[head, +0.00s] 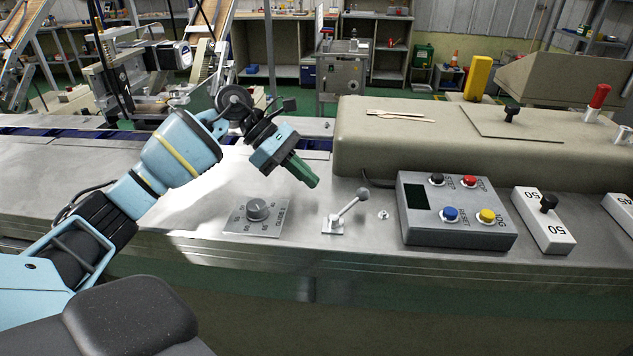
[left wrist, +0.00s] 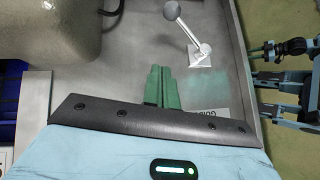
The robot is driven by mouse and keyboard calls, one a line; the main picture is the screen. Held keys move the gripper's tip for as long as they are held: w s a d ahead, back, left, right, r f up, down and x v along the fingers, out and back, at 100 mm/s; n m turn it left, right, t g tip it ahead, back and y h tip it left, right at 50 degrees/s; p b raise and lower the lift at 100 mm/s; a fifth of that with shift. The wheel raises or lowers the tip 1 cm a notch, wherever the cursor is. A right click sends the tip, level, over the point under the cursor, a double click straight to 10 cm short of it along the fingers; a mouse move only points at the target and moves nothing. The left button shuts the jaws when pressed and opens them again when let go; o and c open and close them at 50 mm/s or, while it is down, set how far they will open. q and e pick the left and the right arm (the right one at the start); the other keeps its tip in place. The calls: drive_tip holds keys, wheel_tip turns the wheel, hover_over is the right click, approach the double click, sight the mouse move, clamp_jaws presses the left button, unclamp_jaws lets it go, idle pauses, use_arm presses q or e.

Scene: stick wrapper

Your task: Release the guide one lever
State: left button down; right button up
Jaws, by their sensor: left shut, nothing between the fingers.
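A small metal lever with a grey ball knob (head: 351,207) stands on a square plate on the steel worktop, tilted up to the right. The lever also shows in the left wrist view (left wrist: 187,28). My left gripper (head: 314,183) has green fingers, shut and empty, above the worktop and up and left of the lever knob, apart from it. The shut fingers (left wrist: 160,72) point toward the lever side in the left wrist view. My right arm (left wrist: 287,80) shows at the right edge of the left wrist view; its fingers are too small to read.
A dial plate (head: 262,228) lies left of the lever. A button box (head: 455,235) with coloured buttons stands to its right, then a white block (head: 541,225) with a black knob. A raised beige housing (head: 390,160) stands behind.

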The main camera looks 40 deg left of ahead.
use_arm(q)
drive_tip(key=v, duration=0.7)
drive_tip(key=shift+r+b, duration=0.4)
drive_tip(key=shift+r, duration=0.05)
drive_tip(key=shift+a+r, duration=0.1)
